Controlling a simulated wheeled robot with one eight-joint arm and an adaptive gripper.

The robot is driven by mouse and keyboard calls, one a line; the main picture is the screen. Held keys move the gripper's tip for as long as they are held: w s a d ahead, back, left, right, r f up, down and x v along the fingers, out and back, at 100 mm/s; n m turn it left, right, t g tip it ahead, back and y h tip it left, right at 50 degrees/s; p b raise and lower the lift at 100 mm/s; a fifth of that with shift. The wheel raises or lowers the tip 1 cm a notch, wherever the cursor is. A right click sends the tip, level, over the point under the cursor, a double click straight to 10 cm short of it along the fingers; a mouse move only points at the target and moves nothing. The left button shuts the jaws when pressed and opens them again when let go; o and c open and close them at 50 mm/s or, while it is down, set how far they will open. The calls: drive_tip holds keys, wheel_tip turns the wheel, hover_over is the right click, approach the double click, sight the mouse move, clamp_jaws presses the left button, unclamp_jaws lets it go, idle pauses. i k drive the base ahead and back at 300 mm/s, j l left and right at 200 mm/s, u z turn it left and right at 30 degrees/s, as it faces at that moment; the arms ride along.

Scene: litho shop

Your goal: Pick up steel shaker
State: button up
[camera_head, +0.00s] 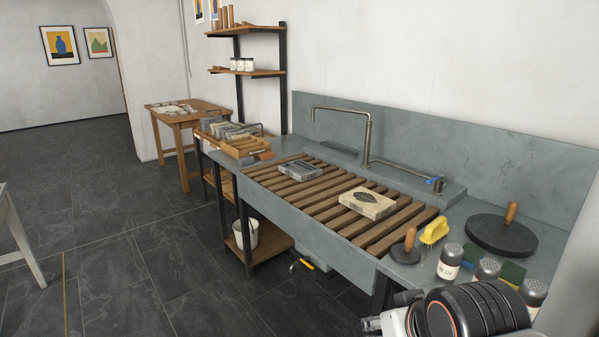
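Three shakers with grey, steel-looking lids stand upright at the near right end of the sink counter. The left shaker (449,262) has a white label with dark print that I cannot read fully. The middle shaker (487,269) is partly hidden behind my arm. The right shaker (534,292) stands near the counter's right end, its lower part partly covered. I cannot tell which of them the task means. Black-ringed links of my arm fill the bottom right, in front of the shakers. My gripper's fingers do not show.
A yellow brush (434,231), a dark disc with a wooden handle (502,235), a smaller handled disc (406,251) and a green sponge (513,274) crowd the shakers. Stone blocks (367,203) lie on the wooden slats (318,205). Floor (130,270) is open at left.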

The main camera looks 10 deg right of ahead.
sight(533, 293)
drive_tip(key=l+z, duration=0.1)
drive_tip(key=z, duration=1.35)
